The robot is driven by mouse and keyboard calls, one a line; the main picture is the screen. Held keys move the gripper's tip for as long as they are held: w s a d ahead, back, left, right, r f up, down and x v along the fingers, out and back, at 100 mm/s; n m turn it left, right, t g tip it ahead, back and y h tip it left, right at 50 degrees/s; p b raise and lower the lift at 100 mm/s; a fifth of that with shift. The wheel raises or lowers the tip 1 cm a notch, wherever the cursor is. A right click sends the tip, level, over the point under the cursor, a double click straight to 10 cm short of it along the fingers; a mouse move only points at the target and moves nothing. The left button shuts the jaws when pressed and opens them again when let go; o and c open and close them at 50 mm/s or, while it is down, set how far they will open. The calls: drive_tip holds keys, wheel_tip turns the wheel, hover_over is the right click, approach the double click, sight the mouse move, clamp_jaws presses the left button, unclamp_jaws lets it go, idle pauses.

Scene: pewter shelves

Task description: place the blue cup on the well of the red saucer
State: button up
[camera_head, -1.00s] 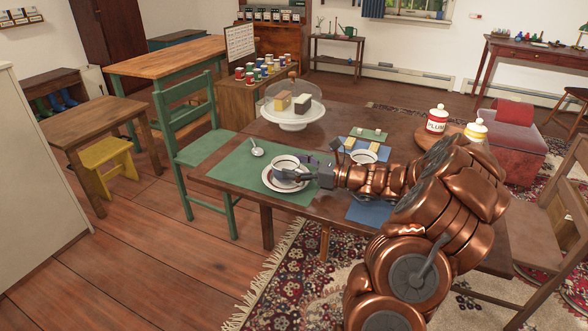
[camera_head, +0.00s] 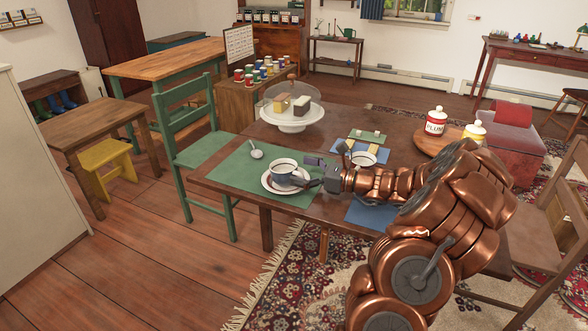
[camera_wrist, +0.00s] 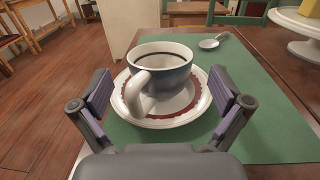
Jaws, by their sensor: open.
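The blue cup (camera_head: 283,170), white inside with a pale handle, stands upright on the red saucer (camera_head: 268,185), a white dish with a red band. In the wrist view the cup (camera_wrist: 172,80) sits over the middle of the saucer (camera_wrist: 197,107), with its handle towards me. The saucer's well is hidden under the cup. My gripper (camera_head: 314,171) is beside the cup on its right. In the wrist view the open fingers of my gripper (camera_wrist: 164,92) are spread on the near side of the cup, with nothing held between them.
A green placemat (camera_head: 225,174) lies under the saucer, with a spoon (camera_head: 257,152) on it. A domed cake stand (camera_head: 292,121) stands behind. A red-and-white jar (camera_head: 436,121) stands further right.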

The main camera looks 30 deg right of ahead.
drive_tip(key=v, duration=0.5)
drive_tip(key=shift+s+d, duration=0.15)
drive_tip(key=shift+s, duration=0.05)
drive_tip(key=s+a+r+n+g+y, duration=0.15)
drive_tip(key=a+n+g, duration=0.4)
drive_tip(key=a, duration=0.65)
drive_tip(key=s+a+n+g+y, duration=0.25)
drive_tip(key=a+n+g, duration=0.3)
drive_tip(key=a, duration=0.75)
drive_tip(key=s+a+f+n+g+h, duration=0.2)
drive_tip(key=s+a+n+g+h, duration=0.3)
drive_tip(key=s+a+n, duration=0.55)
drive_tip(key=s+d+f+n+h, duration=0.1)
drive_tip(key=s+d+n+h, duration=0.2)
drive_tip(key=s, duration=0.5)
drive_tip(key=s+d+f+n+g+h, duration=0.1)
drive_tip(key=s+d+n+h, duration=0.3)
drive_tip(key=s+h, duration=0.2)
drive_tip(key=shift+s+n, duration=0.35)
drive_tip(key=shift+s, duration=0.55)
